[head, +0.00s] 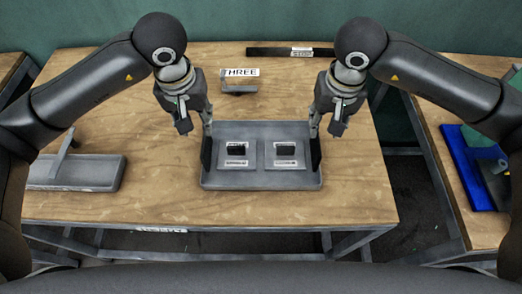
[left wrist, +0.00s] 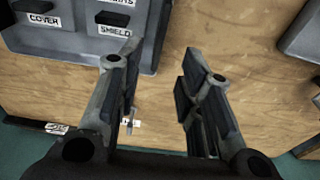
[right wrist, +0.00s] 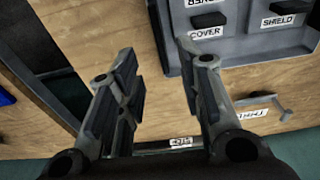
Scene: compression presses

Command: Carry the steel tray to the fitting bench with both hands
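The grey steel tray (head: 262,180) lies on the wooden bench in the middle of the head view. It has two compartments, each with a small dark block and a white label, and a dark upright plate at each end. Labels "COVER" and "SHIELD" show in the wrist views. My left gripper (head: 207,128) is at the tray's left end; its fingers are apart in the left wrist view (left wrist: 160,52). My right gripper (head: 316,128) is at the right end, also with fingers apart in the right wrist view (right wrist: 155,52). Neither visibly clamps the tray; exact finger contact is unclear.
A grey fixture with an upright bar (head: 95,174) sits left on the bench (head: 330,205). A "THREE" label and small grey handle (head: 239,87) lie behind the tray, with a dark bar (head: 290,51) farther back. Another table at right holds a blue item (head: 465,165).

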